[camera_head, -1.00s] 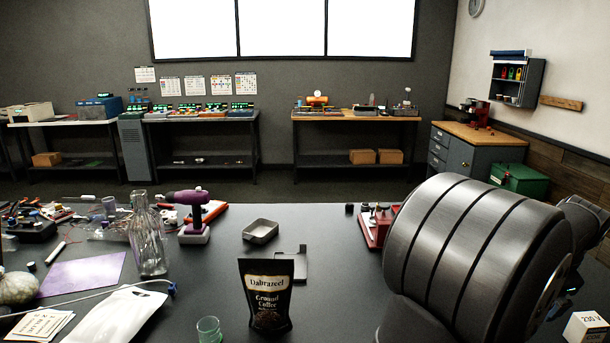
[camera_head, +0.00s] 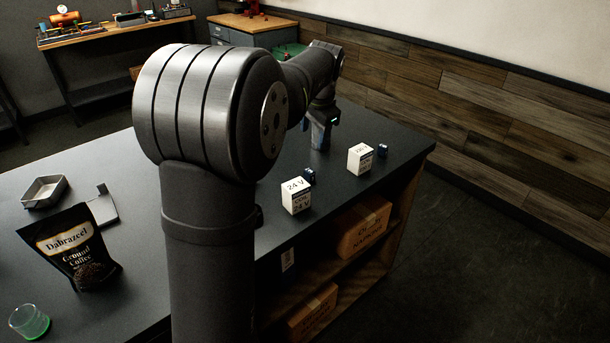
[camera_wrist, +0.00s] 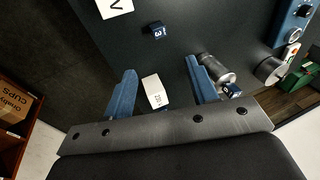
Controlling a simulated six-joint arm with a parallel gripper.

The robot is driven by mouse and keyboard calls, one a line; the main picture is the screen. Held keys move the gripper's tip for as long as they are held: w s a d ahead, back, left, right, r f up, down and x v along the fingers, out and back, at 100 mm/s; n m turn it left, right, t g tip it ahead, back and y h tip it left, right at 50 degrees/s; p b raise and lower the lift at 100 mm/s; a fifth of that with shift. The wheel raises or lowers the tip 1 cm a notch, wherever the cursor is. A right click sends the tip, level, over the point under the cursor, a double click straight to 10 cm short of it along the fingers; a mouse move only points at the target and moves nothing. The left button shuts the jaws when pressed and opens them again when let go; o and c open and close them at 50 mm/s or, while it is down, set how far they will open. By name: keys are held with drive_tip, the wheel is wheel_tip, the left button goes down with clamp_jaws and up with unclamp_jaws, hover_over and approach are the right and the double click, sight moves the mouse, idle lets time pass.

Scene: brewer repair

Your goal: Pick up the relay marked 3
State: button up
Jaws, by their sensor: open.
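The relay marked 3 (camera_wrist: 157,29) is a small dark blue block near the top of the wrist view, beside a white box (camera_wrist: 115,5) lettered with a V. In the head view it appears to be the dark block (camera_head: 309,176) just behind the 24 V box (camera_head: 296,196). My gripper (camera_wrist: 161,66) is open and empty, its two blue fingers pointing at the bench, with the relay beyond the fingertips. In the head view my gripper (camera_head: 320,136) is over the far part of the bench, behind both white boxes; its fingertips are partly unclear.
A second white box (camera_head: 360,158) has another dark blue relay (camera_head: 382,150) beside it. In the wrist view that box (camera_wrist: 154,92) shows between my fingers, below them. A metal cylinder (camera_wrist: 217,70) appears beside the right finger. The coffee bag (camera_head: 70,245) stands at left.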

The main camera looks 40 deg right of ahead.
drive_tip(key=w+d+r+g+y, duration=0.1)
drive_tip(key=w+d+g, duration=0.1)
drive_tip(key=w, duration=0.2)
drive_tip(key=g, duration=0.1)
hover_over(309, 170)
drive_tip(key=shift+y, duration=0.3)
drive_tip(key=f, duration=1.1)
drive_tip(key=shift+s+a+f, duration=0.1)
drive_tip(key=shift+a+f, duration=0.1)
drive_tip(key=shift+a, duration=0.2)
drive_tip(key=shift+d+f, duration=0.2)
drive_tip(key=shift+f, duration=1.15)
drive_tip(key=shift+d+f, duration=0.2)
drive_tip(key=shift+f, duration=1.1)
drive_tip(key=c, duration=1)
drive_tip(key=shift+c, duration=0.4)
drive_tip(key=shift+r, duration=0.1)
